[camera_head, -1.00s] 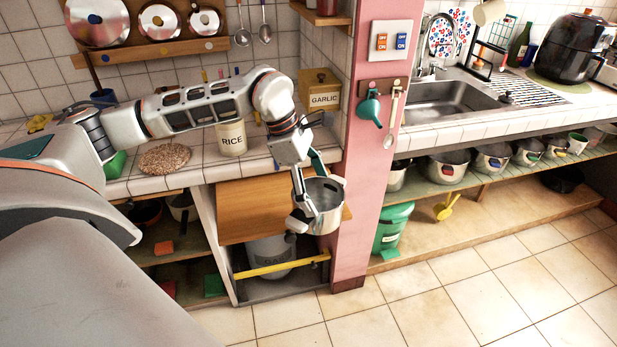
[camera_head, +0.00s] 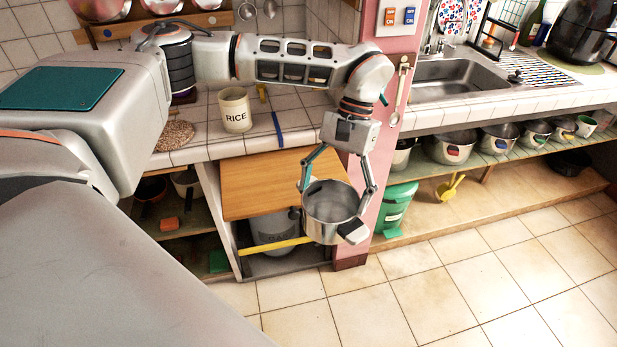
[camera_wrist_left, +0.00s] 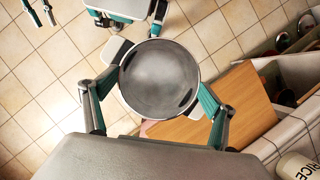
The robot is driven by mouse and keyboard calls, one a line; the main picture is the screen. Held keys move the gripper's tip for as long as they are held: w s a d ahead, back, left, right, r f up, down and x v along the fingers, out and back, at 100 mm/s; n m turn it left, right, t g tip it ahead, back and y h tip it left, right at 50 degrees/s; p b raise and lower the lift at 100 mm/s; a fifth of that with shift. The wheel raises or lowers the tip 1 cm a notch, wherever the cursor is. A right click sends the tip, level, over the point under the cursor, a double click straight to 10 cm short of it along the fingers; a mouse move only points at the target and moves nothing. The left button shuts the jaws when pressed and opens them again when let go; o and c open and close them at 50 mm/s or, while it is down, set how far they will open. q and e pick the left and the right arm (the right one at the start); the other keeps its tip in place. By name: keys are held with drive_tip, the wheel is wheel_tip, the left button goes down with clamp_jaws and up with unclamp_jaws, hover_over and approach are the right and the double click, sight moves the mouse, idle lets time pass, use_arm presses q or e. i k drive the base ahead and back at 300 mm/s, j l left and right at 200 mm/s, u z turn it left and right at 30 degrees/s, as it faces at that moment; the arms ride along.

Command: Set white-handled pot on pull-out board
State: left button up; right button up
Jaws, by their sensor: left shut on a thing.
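A steel pot (camera_head: 322,222) hangs from my left gripper (camera_head: 333,192), which is shut on it with a finger on each side of its rim. The wrist view shows the open, empty inside of the pot (camera_wrist_left: 160,78) between both fingers (camera_wrist_left: 150,98). The wooden pull-out board (camera_head: 262,182) sticks out under the tiled counter. The pot overlaps its front right corner in the head view; the height between them is unclear. My right gripper (camera_wrist_left: 44,14), small in the wrist view's top left corner, seems open and empty.
A pink pillar (camera_head: 377,170) and a green bin (camera_head: 396,205) stand right of the pot. A yellow bar (camera_head: 270,245) crosses the opening below the board. A rice jar (camera_head: 235,110) stands on the counter. Several pots line the right shelf (camera_head: 478,160). The board's top is bare.

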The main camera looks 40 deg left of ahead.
sight(264, 180)
drive_tip(key=i+u, duration=0.15)
drive_tip(key=u, duration=0.8)
drive_tip(key=i+l+u, duration=0.45)
drive_tip(key=l+u, duration=0.25)
drive_tip(key=i+l, duration=0.15)
drive_tip(key=l, duration=0.15)
drive_tip(key=i+l+u, duration=0.1)
drive_tip(key=l, duration=0.2)
drive_tip(key=i+l, duration=0.2)
drive_tip(key=i+l+u, duration=0.05)
drive_tip(key=l, duration=0.05)
